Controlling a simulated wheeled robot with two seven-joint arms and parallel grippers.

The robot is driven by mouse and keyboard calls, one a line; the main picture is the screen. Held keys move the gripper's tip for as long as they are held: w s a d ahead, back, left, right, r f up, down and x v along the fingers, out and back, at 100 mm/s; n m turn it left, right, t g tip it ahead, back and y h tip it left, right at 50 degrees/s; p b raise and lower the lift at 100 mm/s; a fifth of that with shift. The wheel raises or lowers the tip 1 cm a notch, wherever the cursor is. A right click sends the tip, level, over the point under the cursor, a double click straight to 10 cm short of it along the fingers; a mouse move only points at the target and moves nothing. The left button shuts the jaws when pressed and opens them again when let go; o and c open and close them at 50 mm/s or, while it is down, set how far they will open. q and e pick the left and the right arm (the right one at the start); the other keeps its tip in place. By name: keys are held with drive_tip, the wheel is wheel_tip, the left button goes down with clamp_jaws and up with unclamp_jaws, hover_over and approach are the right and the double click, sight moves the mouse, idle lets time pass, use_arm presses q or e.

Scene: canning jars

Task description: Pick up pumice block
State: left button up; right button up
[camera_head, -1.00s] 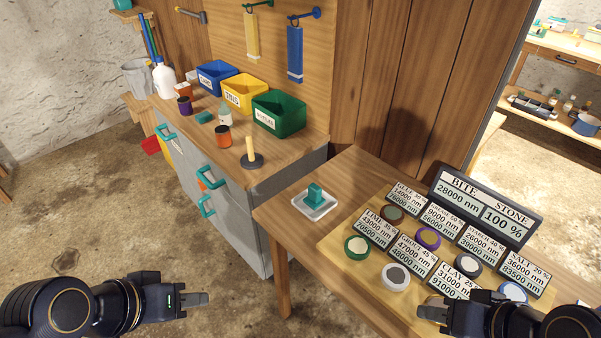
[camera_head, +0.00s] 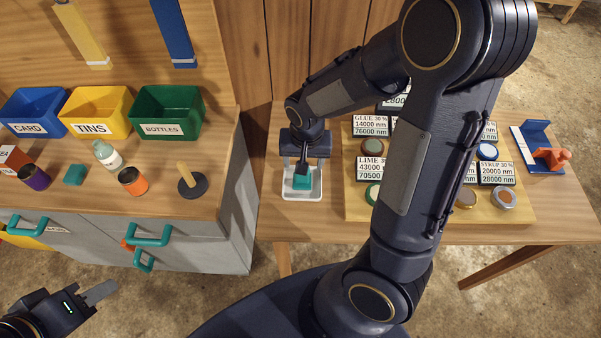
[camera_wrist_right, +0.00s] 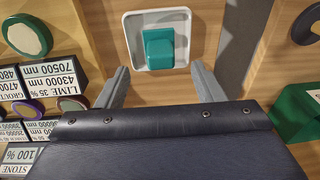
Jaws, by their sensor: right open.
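A teal block (camera_head: 302,181) sits in a small white tray (camera_head: 288,194) on the wooden table; no label shows whether it is the pumice block. In the right wrist view the teal block (camera_wrist_right: 159,48) lies ahead of my right gripper (camera_wrist_right: 161,82), between the lines of its two fingers. My right gripper (camera_head: 302,165) is open and empty, pointing down over the tray, and it partly hides the block in the head view. My left gripper (camera_head: 100,292) is at the lower left, away from the table; its jaw gap does not show clearly.
Right of the tray is a wooden board (camera_head: 520,213) with jars and labels, partly hidden by my right arm. A cabinet on the left holds bins, jars, another teal block (camera_head: 75,174) and a wooden peg on a dark base (camera_head: 192,184). A blue fixture (camera_head: 537,135) stands far right.

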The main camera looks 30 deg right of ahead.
sight(302, 177)
drive_tip(key=shift+w+d+f+h, duration=0.15)
drive_tip(key=shift+w+f+h, duration=0.15)
drive_tip(key=shift+f, duration=0.45)
wheel_tip(302, 177, down, 2)
drive_tip(key=shift+w+d, duration=0.1)
drive_tip(key=shift+d, duration=0.05)
drive_tip(key=f, duration=0.2)
drive_tip(key=w+f+p, duration=0.1)
drive_tip(key=f, duration=0.2)
drive_tip(key=shift+w+d+f, duration=0.1)
drive_tip(key=c, duration=1.1)
